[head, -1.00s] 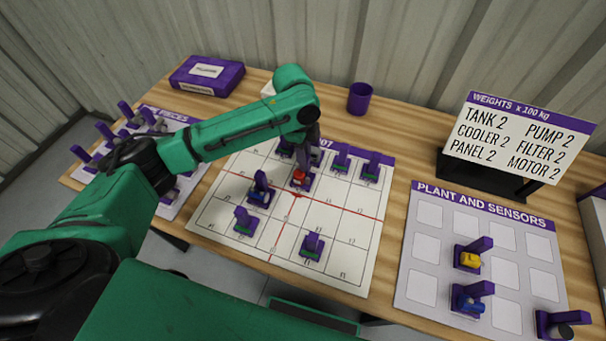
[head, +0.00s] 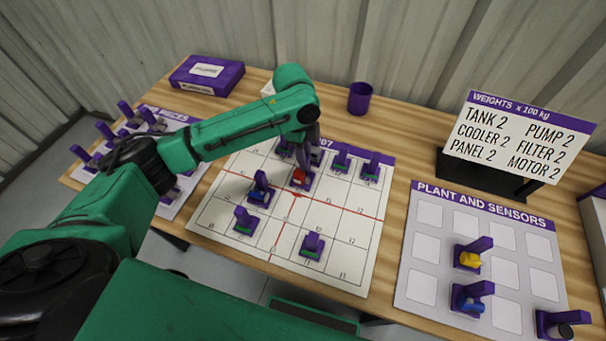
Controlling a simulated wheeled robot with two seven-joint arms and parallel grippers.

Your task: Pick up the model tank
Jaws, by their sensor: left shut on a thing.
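My left gripper (head: 306,154) reaches down over the upper middle of the gridded white board (head: 340,262). It is shut at the purple upright of a piece with a red body (head: 299,176); my arm hides part of the grip. The piece appears at board level, but I cannot tell if it touches. No piece is labelled as the tank, and I cannot tell whether the red one is it. A piece with a blue body (head: 258,195) stands just left of the red one. My right gripper is not in view.
Several purple-and-green pieces stand on the grid, one at its front (head: 312,245). The plant and sensors board (head: 424,248) at right holds yellow (head: 470,260) and blue (head: 470,303) pieces. A weights sign (head: 518,135), purple cup (head: 360,98) and purple box (head: 207,76) stand behind.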

